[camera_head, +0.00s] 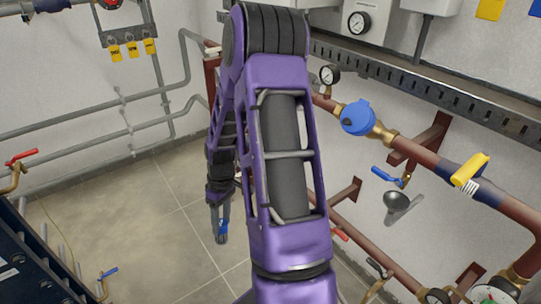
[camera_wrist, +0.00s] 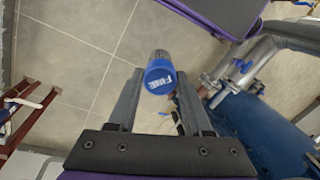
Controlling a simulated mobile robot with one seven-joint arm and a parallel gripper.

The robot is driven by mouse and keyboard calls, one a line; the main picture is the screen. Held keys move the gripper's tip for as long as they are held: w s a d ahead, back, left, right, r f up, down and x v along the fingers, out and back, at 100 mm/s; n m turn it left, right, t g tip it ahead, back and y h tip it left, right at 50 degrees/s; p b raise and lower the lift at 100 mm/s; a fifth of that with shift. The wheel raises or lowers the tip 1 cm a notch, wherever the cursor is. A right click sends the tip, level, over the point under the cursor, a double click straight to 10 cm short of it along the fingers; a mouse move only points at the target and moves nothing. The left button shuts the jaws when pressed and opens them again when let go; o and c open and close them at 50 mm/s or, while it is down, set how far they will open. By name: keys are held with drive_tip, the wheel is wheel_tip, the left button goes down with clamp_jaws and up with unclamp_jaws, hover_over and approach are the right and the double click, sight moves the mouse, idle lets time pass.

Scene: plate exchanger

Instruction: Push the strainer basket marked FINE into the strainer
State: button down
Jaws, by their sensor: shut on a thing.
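The strainer basket marked FINE (camera_wrist: 160,76) has a blue cap with white lettering and a grey mesh body behind it. It sits between the fingertips of my gripper (camera_wrist: 160,80), which is shut on it. In the head view my gripper (camera_head: 221,224) hangs low over the tiled floor, left of the wall pipes, with the blue cap (camera_head: 223,229) small between its fingers. The basket touches no pipe that I can see. I cannot pick out the strainer for certain; a grey round-ended fitting (camera_head: 397,202) shows on the right, below a blue-handled valve.
Brown pipes (camera_head: 415,150) with a blue meter (camera_head: 357,117) run along the right wall. A dark rack (camera_head: 25,262) stands at lower left. In the wrist view, a grey pipe fitting (camera_wrist: 243,66) and a large blue body (camera_wrist: 262,128) are close at right. Open floor lies between.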

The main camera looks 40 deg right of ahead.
drive_tip(key=s+d+f+n+g+y+b, duration=0.1)
drive_tip(key=s+d+f+n+g, duration=0.2)
drive_tip(key=d, duration=0.5)
drive_tip(key=s+d+f+n+g+y+b, duration=0.1)
drive_tip(key=d+n+g, duration=0.2)
drive_tip(key=d+n, duration=0.35)
drive_tip(key=d+r+n+t+h+b, duration=0.35)
drive_tip(key=d+n+h, duration=1.25)
drive_tip(key=n+h, duration=0.6)
drive_tip(key=w+r+n+t+h+b, duration=0.2)
drive_tip(key=w+n+t, duration=0.7)
drive_tip(key=w+t, duration=0.95)
drive_tip(key=d+r+t, duration=0.2)
drive_tip(key=d+r, duration=0.2)
drive_tip(key=shift+w+r, duration=0.25)
drive_tip(key=shift+w, duration=0.15)
